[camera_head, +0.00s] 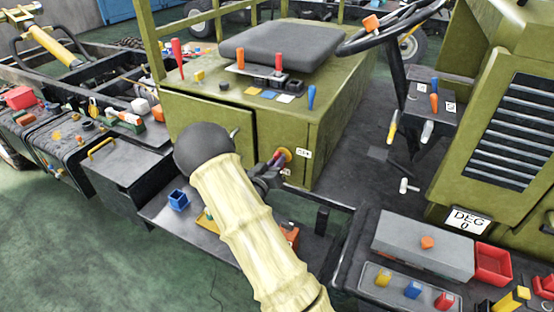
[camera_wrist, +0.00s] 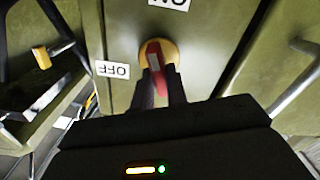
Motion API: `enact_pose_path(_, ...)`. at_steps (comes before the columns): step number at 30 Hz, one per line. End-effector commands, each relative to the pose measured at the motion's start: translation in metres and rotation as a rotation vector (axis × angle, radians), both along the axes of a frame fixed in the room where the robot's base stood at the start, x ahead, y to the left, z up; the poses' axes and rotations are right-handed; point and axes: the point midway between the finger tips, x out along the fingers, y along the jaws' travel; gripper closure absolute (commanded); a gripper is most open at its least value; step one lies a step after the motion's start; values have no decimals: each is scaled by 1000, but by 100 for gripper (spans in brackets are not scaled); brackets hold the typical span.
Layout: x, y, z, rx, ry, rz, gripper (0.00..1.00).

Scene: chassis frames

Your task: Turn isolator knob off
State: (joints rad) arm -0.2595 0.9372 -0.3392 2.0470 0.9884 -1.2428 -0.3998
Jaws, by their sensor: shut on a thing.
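The isolator knob is a red handle with a pale stripe (camera_wrist: 155,62) on a round yellow base (camera_wrist: 170,48), on the olive panel. In the wrist view both dark fingers of my gripper (camera_wrist: 160,93) are shut on the handle, one each side. The handle stands nearly upright there, slightly tilted. An OFF label (camera_wrist: 112,69) is left of the knob, upside down, and a partly cut label (camera_wrist: 168,3) is above it. In the head view my gripper (camera_head: 272,168) is at the yellow base (camera_head: 285,154), beside a white label (camera_head: 303,153); the fingers partly hide the knob.
The olive seat box (camera_head: 225,130) carries a dark seat and several coloured levers. At right are a grey box (camera_head: 420,240) and a red tray (camera_head: 493,263). In the wrist view a metal bar (camera_wrist: 295,90) runs at right.

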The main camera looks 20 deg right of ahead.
Motion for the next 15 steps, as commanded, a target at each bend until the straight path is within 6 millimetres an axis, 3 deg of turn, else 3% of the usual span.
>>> enact_pose_path(15, 3, 3, 1, -305, 386, 5, 100)
